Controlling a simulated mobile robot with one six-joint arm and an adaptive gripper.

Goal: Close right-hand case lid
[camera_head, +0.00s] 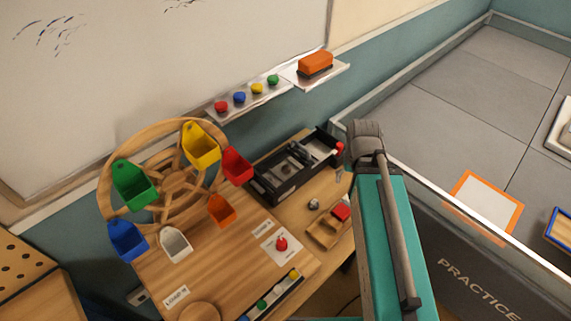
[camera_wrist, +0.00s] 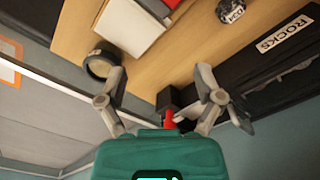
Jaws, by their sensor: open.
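A long black case (camera_head: 275,190) lies on the wooden table below the whiteboard in the head view, with grey items showing inside. A raised dark panel stands at its right end, next to a red part (camera_head: 340,149). In the wrist view a black case surface (camera_wrist: 270,68) labelled ROCKS fills the right side. My gripper (camera_wrist: 160,85) is open in the wrist view, with its fingers spread. A small black block (camera_wrist: 167,98) and a red piece (camera_wrist: 169,119) show between the fingers, apart from both. My arm hides the gripper in the head view.
A wooden wheel (camera_head: 172,190) with coloured bins stands left of the case. A small wooden tray (camera_head: 322,234) with a red block (camera_head: 341,212) lies in front of it. A dark ring-shaped object (camera_wrist: 101,64) sits near the left finger. A low-walled arena lies to the right.

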